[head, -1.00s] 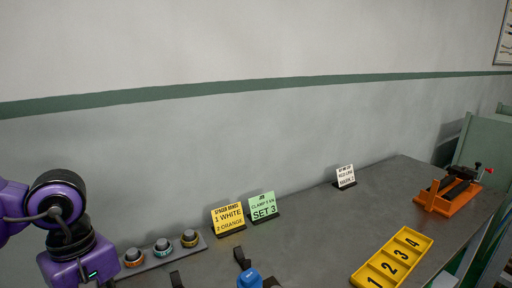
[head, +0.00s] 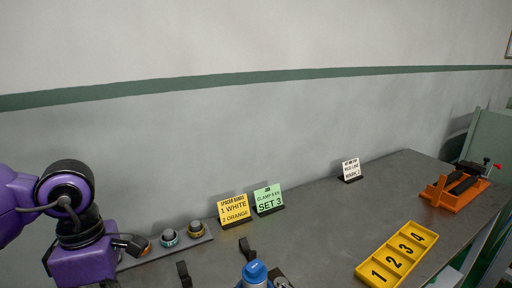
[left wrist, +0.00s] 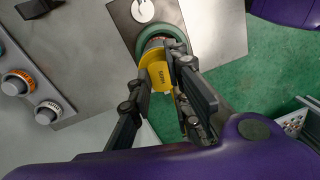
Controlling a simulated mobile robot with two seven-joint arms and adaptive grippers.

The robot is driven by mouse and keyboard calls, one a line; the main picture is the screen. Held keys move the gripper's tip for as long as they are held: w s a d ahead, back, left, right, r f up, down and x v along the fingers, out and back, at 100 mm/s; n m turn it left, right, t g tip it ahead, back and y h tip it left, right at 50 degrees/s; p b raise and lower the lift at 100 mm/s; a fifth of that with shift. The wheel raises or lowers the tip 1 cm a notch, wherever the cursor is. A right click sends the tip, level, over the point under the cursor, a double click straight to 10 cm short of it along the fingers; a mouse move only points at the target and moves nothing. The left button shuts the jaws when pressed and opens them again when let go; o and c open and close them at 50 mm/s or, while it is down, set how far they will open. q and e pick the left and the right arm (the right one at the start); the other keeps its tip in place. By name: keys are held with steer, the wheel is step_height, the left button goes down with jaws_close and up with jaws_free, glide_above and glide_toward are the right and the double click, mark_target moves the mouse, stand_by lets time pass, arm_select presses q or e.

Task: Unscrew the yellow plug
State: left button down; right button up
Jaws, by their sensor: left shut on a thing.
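In the left wrist view the yellow plug (left wrist: 159,76) sits at the mouth of a round fitting with a green rim (left wrist: 177,33). My left gripper (left wrist: 164,88) is shut on the plug, with one finger on each side of it. Lettering shows on the plug's side. I cannot tell how far the plug is screwed in. In the head view my purple left arm stands at the lower left, and the plug is out of sight there. My right gripper is in neither view.
A strip with dials (head: 170,237) lies beside my left arm. Yellow (head: 234,209) and green (head: 268,199) signs stand behind a blue-topped object (head: 255,272). A numbered yellow tray (head: 398,255) and an orange vise (head: 455,194) are at right. The bench (head: 325,225) between is clear.

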arm_select(q)
steer(key=n, duration=0.3)
steer(key=shift+n, duration=0.3)
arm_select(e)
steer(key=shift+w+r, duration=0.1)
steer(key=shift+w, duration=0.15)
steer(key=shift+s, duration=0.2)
arm_select(q)
steer(key=shift+s+n, duration=0.1)
steer(key=shift+n, duration=0.3)
steer(key=n, duration=0.4)
steer(key=n+p, duration=0.1)
steer(key=n, duration=0.5)
steer(key=shift+a+n, duration=0.1)
steer(key=shift+n, duration=1.6)
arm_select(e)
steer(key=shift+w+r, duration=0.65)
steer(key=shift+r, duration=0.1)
